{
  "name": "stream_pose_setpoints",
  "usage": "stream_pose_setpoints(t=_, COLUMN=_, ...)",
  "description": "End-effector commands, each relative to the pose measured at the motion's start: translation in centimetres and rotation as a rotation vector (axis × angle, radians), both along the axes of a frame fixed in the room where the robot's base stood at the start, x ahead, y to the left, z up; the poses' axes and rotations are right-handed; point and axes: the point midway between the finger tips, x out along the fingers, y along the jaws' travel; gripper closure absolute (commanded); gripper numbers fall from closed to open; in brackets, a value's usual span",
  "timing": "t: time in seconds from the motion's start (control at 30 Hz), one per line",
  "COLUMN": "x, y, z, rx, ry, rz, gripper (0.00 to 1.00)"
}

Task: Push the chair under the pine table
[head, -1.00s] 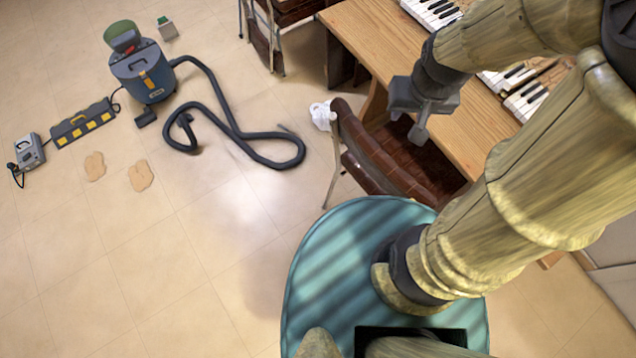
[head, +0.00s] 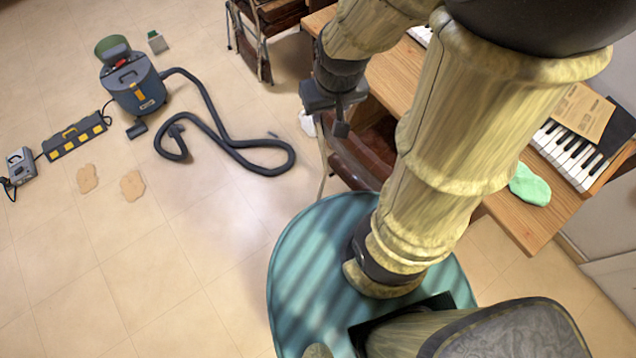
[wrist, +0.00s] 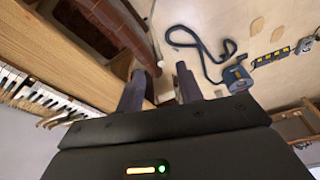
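The chair (head: 378,140) has a brown padded back and seat with thin metal legs. It stands at the long edge of the pine table (head: 535,222), its back outward and its seat partly at the table edge. My arm hides much of both in the head view. My gripper (head: 328,122) is above the outer side of the chair back, empty. In the wrist view, the gripper's two fingers (wrist: 158,88) stand apart. The chair (wrist: 108,22) shows beyond them at upper left, with the table (wrist: 55,55) beside it. I cannot tell if the gripper touches the chair.
Piano keys (head: 565,155), cardboard and a mint-green cloth (head: 529,185) lie on the table. Other dark chairs (head: 275,22) stand at the back. A vacuum cleaner (head: 135,88) and its hose (head: 245,145) lie left on the floor. The lower-left floor is clear.

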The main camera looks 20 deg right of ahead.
Motion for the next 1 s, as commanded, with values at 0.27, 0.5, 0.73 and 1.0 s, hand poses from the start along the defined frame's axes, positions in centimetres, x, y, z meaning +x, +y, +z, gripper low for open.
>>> stream_pose_setpoints(t=0.27, x=0.1, y=0.0, z=-0.1, rx=0.001, ry=-0.001, rz=-0.001, gripper=0.53)
stream_pose_setpoints(t=0.5, x=2.4, y=1.5, z=-4.1, rx=0.045, ry=-0.05, rz=-0.041, gripper=0.53)
stream_pose_setpoints(t=0.73, x=7.7, y=4.4, z=-11.6, rx=0.121, ry=-0.162, rz=-0.15, gripper=0.53)
stream_pose_setpoints(t=1.0, x=13.2, y=6.8, z=-20.4, rx=0.161, ry=-0.296, rz=-0.314, gripper=0.53)
